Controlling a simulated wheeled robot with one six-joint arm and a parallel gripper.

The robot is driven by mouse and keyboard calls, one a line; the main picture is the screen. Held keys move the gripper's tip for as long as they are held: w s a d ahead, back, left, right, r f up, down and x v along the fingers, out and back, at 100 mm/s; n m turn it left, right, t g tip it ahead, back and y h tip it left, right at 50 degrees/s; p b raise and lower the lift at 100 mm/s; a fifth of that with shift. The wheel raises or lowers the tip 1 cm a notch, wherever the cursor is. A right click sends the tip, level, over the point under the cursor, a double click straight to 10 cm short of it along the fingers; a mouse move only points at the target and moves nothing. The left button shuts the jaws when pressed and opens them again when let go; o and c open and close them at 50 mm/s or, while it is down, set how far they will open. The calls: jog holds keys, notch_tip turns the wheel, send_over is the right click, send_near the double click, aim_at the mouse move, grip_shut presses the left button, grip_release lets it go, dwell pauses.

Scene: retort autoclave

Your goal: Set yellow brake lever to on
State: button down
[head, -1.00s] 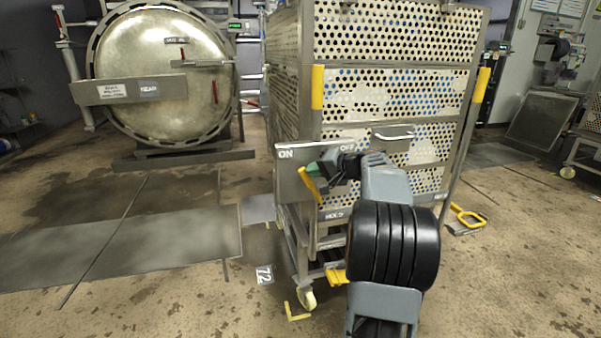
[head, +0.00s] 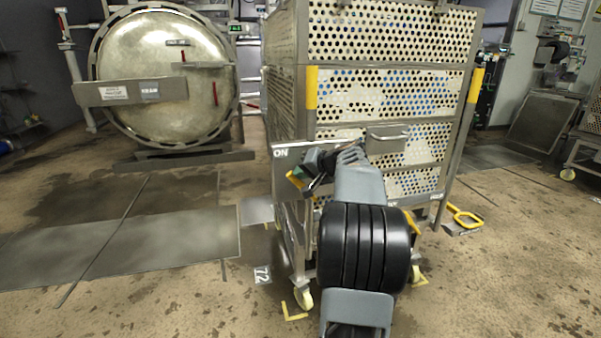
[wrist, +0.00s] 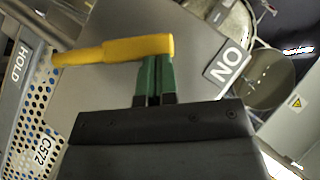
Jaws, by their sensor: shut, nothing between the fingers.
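The yellow brake lever (wrist: 120,48) lies across the grey plate in the wrist view, its thick end near the ON label (wrist: 228,62). My gripper (wrist: 155,62) has its green fingers together, with the tips at or just under the lever's thick end. Nothing is between them; I cannot tell whether they touch the lever. In the head view my gripper (head: 297,178) is at the left part of the plate, just below the ON label (head: 280,153). There the lever is mostly hidden behind the gripper, and the OFF label is covered by my arm.
The perforated basket cart (head: 390,45) stands on castors behind the plate. A HOLD label (wrist: 19,65) shows on it in the wrist view. The round autoclave door (head: 160,75) is at the back left. A yellow floor handle (head: 464,216) lies right. Floor at left is clear.

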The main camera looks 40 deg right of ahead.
jog(key=d+p+v, duration=0.1)
jog(key=p+v, duration=0.1)
jog(key=v, duration=0.4)
jog(key=w+d+r+p+v, duration=0.1)
jog(key=p+v, duration=0.2)
jog(key=v, duration=0.3)
jog(key=shift+s+d+r, duration=0.2)
jog(key=shift+s+d, duration=0.1)
jog(key=shift+d, duration=0.05)
jog(key=w+a+r+n+g+y+p, duration=0.15)
jog(key=a+r+p, duration=0.25)
jog(key=a+p, duration=0.4)
jog(key=w+a+r+n+g+p, duration=0.1)
jog(key=a+r+g+p, duration=0.4)
jog(key=a, duration=0.6)
jog(key=s+a+r+n+g+h+p, duration=0.1)
jog(key=s+a+r+n+h+p, duration=0.1)
jog(key=s+a+p, duration=0.4)
jog(key=s+a+r+n+g+h+p, duration=0.1)
jog(key=s+a+n+p, duration=0.4)
jog(key=a+p, duration=0.5)
notch_tip(320, 180, up, 3)
jog(key=s+h+p, duration=0.1)
jog(key=p, duration=0.2)
jog(key=shift+s+a, duration=0.3)
jog(key=shift+a, duration=0.05)
jog(key=shift+d+f, duration=0.1)
